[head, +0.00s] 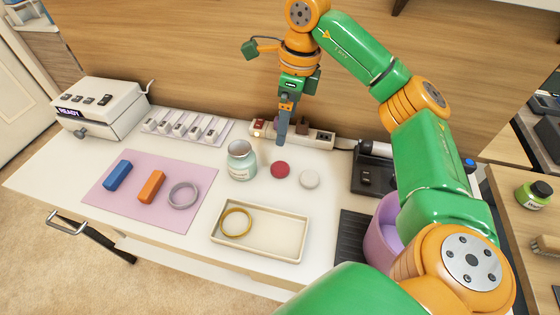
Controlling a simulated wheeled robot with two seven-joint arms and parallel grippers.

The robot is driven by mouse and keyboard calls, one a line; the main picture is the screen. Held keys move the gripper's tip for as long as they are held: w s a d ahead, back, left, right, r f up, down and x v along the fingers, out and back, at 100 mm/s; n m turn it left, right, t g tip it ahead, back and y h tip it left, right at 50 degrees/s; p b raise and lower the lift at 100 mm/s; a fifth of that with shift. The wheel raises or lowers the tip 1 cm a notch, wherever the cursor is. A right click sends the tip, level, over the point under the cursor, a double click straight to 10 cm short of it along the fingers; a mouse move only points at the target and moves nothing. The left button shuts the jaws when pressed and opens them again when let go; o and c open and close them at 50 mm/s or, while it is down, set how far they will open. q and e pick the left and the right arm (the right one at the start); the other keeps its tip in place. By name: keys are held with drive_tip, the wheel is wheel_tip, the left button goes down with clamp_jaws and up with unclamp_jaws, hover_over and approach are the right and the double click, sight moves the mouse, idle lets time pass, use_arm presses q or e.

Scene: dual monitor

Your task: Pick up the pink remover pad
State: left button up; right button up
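A dark pink round pad (280,169), the only pink pad-like disc that I see, lies flat on the white counter. A white round pad (309,179) lies just right of it. My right gripper (282,140) points down above the back of the counter, behind the dark pink pad in the picture and apart from it. Its fingers overlap in one narrow shape, so their opening does not show. Nothing is visible in it. My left gripper is not in view.
A glass jar (241,162) stands left of the pads. A cream tray (286,249) with a gold bangle (236,222) lies in front. A power strip (318,137) runs along the wall behind. A pink mat (205,178) lies left; a purple bowl (377,235) stands right.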

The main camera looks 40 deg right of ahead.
drive_tip(key=b, duration=0.7)
hover_over(280, 167)
drive_tip(key=s, duration=0.1)
drive_tip(key=f, duration=0.9)
drive_tip(key=shift+s+d, duration=0.15)
drive_tip(key=shift+d, duration=0.25)
drive_tip(key=f, duration=0.4)
drive_tip(key=w+f, duration=0.1)
drive_tip(key=f, duration=0.1)
drive_tip(key=shift+w+a+f+p, duration=0.1)
drive_tip(key=shift+a+f+p, duration=0.05)
drive_tip(key=shift+a+p, duration=0.15)
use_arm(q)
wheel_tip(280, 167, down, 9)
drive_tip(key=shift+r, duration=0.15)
use_arm(e)
drive_tip(key=c, duration=1.4)
